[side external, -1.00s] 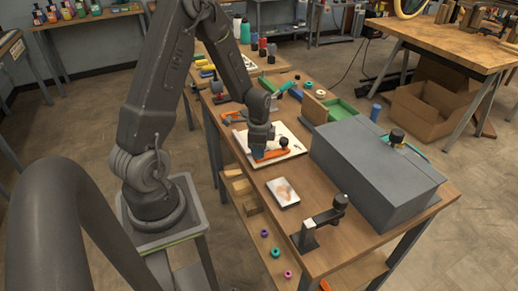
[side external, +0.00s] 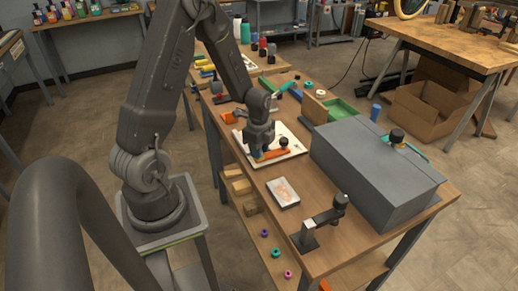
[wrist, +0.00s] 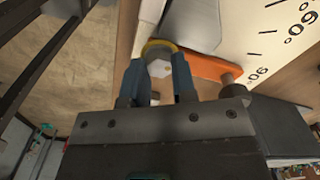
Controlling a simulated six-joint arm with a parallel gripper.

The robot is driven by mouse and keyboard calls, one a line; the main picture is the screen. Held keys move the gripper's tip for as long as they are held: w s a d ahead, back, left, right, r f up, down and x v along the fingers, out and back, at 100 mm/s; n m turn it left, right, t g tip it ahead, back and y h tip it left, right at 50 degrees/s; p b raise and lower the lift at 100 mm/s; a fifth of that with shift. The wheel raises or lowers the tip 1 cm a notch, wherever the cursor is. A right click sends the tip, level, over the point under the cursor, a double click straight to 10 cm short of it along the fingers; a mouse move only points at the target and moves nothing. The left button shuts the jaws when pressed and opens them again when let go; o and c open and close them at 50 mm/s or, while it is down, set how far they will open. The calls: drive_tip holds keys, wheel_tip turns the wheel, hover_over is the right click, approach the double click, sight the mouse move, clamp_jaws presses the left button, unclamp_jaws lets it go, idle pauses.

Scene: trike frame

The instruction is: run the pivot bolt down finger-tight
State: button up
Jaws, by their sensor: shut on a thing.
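The pivot bolt shows in the wrist view as a pale hex head (wrist: 158,68) with a yellow ring (wrist: 160,46) beyond it. My gripper (wrist: 158,76) has its two blue fingers shut on the bolt, one on each side of the head. An orange bar (wrist: 205,67) runs from beside the bolt to a dark round knob (wrist: 231,86). In the side view my gripper (side external: 259,155) points down at the left end of the orange bar (side external: 277,153), over a white board (side external: 293,145). The bolt is hidden there, and its thread is not visible in either view.
Dark scale marks and numbers (wrist: 257,73) are printed on the board. A large grey box (side external: 365,165) stands right of it. A small picture card (side external: 283,192) and a black clamp-like stand (side external: 322,218) are nearer the table's front edge.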

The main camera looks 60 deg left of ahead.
drive_tip(key=shift+w+r, duration=0.1)
drive_tip(key=o, duration=0.9)
wheel_tip(320, 180, up, 14)
drive_tip(key=shift+f, duration=0.15)
